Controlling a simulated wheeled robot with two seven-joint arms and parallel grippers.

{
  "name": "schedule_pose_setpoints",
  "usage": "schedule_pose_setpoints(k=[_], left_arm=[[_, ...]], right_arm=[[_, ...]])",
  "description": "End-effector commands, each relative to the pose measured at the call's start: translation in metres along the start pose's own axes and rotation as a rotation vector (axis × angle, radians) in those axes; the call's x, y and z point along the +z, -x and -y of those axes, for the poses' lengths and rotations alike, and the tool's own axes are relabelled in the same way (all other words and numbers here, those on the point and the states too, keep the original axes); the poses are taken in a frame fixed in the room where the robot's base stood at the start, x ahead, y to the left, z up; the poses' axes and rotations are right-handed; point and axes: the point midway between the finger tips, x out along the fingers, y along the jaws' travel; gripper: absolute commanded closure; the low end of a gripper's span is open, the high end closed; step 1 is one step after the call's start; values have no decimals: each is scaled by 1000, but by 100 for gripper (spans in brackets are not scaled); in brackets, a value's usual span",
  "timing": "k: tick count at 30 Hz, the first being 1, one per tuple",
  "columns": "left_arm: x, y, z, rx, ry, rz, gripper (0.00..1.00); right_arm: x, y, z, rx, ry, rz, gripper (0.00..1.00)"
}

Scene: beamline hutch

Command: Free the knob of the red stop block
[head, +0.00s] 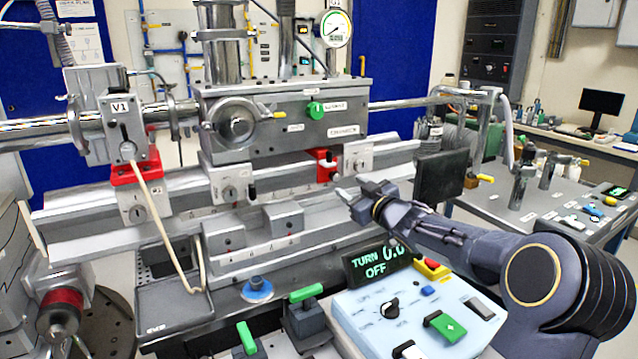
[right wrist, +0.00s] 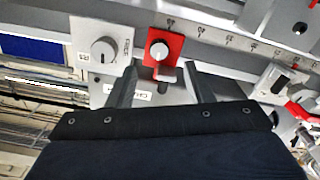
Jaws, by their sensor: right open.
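The red stop block (head: 325,172) sits on the rail in the head view, beside a grey block at its right. In the right wrist view the red block (right wrist: 173,40) shows a round light knob (right wrist: 159,50) on its face, with a slanted dark mark on it. My right gripper (head: 343,196) is just in front of and below the red block. In the right wrist view its two fingers (right wrist: 163,72) are apart, one each side below the knob, with nothing gripped. A small grey tab shows below the knob between them. My left gripper is in neither view.
A grey block with a similar knob (right wrist: 103,50) is close beside the red one. Another red clamp (head: 135,168) holds the V1 unit at left. A dark screen (head: 441,176) is nearby.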

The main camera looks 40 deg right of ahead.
Motion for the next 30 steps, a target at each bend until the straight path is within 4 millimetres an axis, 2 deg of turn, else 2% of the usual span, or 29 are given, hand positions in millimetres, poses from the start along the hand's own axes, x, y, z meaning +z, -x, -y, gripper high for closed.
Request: schedule_pose_setpoints(k=[6, 10, 15, 22, 23, 30], left_arm=[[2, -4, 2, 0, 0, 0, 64], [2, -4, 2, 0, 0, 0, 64], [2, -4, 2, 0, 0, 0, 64], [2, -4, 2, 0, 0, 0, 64], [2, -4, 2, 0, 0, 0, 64], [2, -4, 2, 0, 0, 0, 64]], right_arm=[[1, -37, 2, -2, -4, -2, 53], [0, -54, 1, 0, -3, 1, 53], [0, -64, 1, 1, -1, 2, 53], [0, -65, 1, 2, 1, 3, 53], [0, -65, 1, 2, 0, 3, 54], [0, -64, 1, 2, 0, 4, 86]])
